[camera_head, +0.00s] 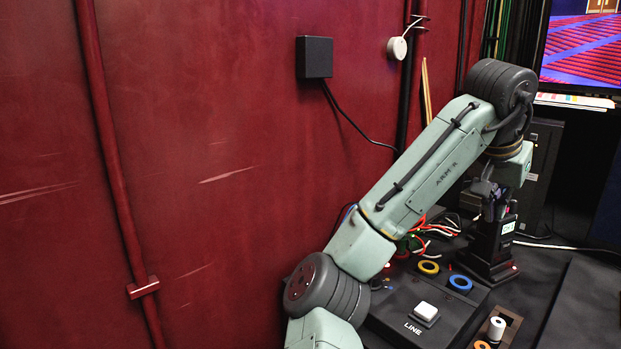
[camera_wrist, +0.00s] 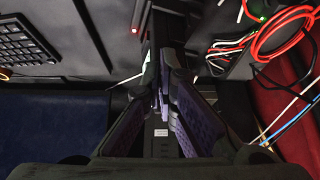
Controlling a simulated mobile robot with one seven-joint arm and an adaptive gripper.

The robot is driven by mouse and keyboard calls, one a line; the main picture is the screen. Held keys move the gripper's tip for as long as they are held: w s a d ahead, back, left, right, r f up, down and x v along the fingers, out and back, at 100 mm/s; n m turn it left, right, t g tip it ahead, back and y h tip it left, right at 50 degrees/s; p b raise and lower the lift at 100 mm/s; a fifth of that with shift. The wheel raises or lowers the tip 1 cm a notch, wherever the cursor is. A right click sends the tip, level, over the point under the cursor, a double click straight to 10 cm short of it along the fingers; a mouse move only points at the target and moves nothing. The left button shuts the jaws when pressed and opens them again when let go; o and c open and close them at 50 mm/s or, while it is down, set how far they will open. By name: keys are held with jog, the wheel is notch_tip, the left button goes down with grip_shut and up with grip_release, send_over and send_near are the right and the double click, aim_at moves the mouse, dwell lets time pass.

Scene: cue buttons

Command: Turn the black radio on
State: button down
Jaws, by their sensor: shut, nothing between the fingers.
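The black radio (camera_head: 492,243) stands upright in a dark base on the dark worktop, right of centre in the head view. A small pale display shows on its face, too small to read. My gripper (camera_head: 487,197) points down right at the radio's top, and its fingers cover part of it. I cannot tell whether they touch it. In the wrist view my gripper (camera_wrist: 163,100) has its purple-padded fingers together with nothing between them. They hide much of what lies beneath, and the radio's top controls cannot be made out.
Red and white cables (camera_wrist: 280,30) lie beside the gripper. A keyboard (camera_wrist: 25,50) is on the other side. A monitor (camera_head: 582,50) stands behind.

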jog(key=shift+a, duration=0.2)
notch_tip(320, 180, up, 6)
jog(key=p, duration=0.6)
jog(key=shift+f, duration=0.1)
